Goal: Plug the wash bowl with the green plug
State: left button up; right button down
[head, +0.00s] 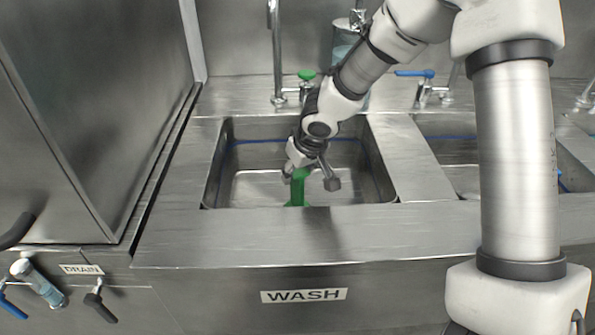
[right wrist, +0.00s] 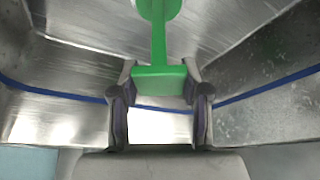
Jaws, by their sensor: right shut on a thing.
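The green plug (head: 298,188) is in the wash bowl, held at its upper end by my right gripper (head: 312,180). In the right wrist view the plug's green handle (right wrist: 159,80) sits between the two fingers of the right gripper (right wrist: 159,95), with its stem leading to a rounder green part at the top edge. The wash bowl (head: 382,180) is the steel basin above the WASH label, with a blue line around its walls. The plug's lower end is hidden behind the bowl's front rim, and the drain hole is not visible. My left gripper is not in view.
A tap with a green handle (head: 306,75) stands behind the wash bowl, and a blue-handled tap (head: 414,73) to its right. A second basin (head: 440,150) lies to the right. A tall steel cabinet (head: 100,100) stands at the left. The front counter (head: 230,235) is clear.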

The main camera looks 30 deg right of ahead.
jog(key=shift+f, duration=0.1)
dwell(0.4)
dwell(0.3)
jog(key=shift+c, duration=2.4)
grip_release()
notch_tip(320, 180, up, 20)
jog(key=p, duration=1.6)
